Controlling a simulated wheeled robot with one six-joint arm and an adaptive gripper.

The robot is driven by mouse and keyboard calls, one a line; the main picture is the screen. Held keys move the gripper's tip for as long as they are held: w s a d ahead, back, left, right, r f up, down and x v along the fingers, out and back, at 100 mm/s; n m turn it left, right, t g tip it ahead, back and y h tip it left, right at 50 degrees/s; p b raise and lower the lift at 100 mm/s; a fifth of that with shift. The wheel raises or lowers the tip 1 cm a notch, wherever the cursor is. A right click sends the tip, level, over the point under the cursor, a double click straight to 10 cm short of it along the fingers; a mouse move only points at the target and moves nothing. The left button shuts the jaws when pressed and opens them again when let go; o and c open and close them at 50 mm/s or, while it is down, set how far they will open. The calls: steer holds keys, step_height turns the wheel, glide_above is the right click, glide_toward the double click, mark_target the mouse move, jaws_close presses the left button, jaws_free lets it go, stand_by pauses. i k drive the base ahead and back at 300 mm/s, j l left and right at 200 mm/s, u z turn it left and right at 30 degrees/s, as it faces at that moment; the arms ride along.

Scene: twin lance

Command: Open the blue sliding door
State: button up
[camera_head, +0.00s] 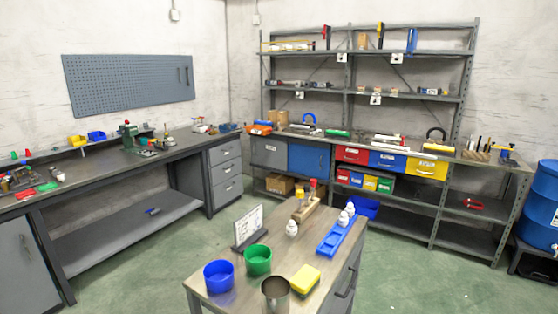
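The blue sliding door (309,160) is a flat blue panel under the back workbench. It sits between a grey panel (269,153) on its left and a red drawer (352,154) on its right. No open gap shows beside the blue door, and what is behind it is hidden. A small dark mark that may be its handle shows near its right side, too small to be sure. My gripper is not in view.
A small table (212,303) with blue and green cups, a metal cup and a yellow block stands in the foreground, between me and the back bench. A long grey bench (100,178) runs along the left wall. Green floor (185,245) is clear left of the table.

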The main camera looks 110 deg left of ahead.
mark_target(313, 162)
steer(key=u, duration=3.1)
steer(key=i+j+u, duration=0.25)
steer(key=j+u, duration=0.2)
steer(key=i+j+u, duration=0.6)
steer(key=u, duration=0.25)
steer(key=i+u, duration=0.45)
steer(key=i+j+z, duration=0.15)
steer(key=i, duration=0.25)
steer(key=i+z, duration=0.2)
steer(key=i, duration=0.2)
steer(key=i+l+z, duration=0.2)
steer(key=i+z, duration=0.95)
steer(key=i+j+z, duration=0.1)
steer(key=i+z, duration=0.5)
steer(key=i, duration=0.65)
steer(key=i+z, duration=0.25)
steer(key=i, duration=0.55)
steer(key=i+z, duration=0.25)
steer(key=i, duration=0.45)
steer(key=i+j+z, duration=0.3)
steer(key=i, duration=0.4)
steer(key=l, duration=0.05)
